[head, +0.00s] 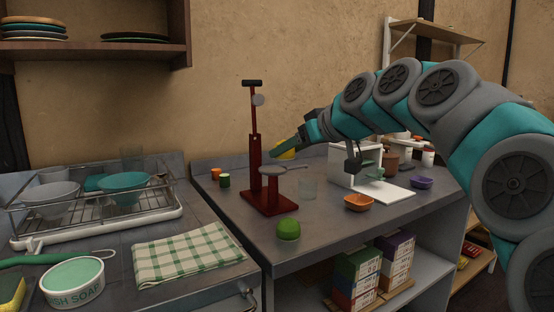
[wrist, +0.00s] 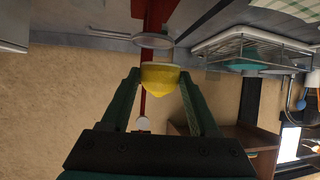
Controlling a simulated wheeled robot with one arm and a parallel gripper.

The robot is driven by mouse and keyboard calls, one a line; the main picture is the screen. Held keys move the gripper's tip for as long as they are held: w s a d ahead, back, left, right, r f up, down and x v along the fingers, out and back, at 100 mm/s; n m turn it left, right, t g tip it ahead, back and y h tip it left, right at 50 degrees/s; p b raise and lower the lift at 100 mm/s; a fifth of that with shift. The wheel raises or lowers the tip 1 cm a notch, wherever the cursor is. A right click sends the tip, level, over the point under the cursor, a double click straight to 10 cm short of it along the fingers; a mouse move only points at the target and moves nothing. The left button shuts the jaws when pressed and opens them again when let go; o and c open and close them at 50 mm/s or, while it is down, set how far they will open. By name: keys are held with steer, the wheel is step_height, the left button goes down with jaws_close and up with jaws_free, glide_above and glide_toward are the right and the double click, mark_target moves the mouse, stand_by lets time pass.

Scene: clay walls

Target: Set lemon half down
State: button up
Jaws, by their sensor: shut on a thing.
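My gripper (head: 288,147) is shut on the yellow lemon half (head: 287,154). In the wrist view the lemon half (wrist: 160,77) sits between the two green fingertips, its rounded end toward the palm. In the head view my gripper and the lemon half are held up near the red press (head: 256,160), by its round grey cup (head: 272,169). The cup also shows in the wrist view (wrist: 152,41), just beyond the lemon half. I cannot tell the exact gap between them. The fingers partly hide the lemon half in the head view.
Orange and green small cups (head: 224,181) stand left. A dish rack (head: 95,215) is farther left.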

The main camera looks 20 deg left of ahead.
mark_target(277, 172)
steer(key=w+a, duration=0.4)
steer(key=shift+a+f+p, duration=0.1)
steer(key=shift+f+p, duration=0.2)
steer(key=shift+p, duration=0.05)
steer(key=shift+f, duration=1.8)
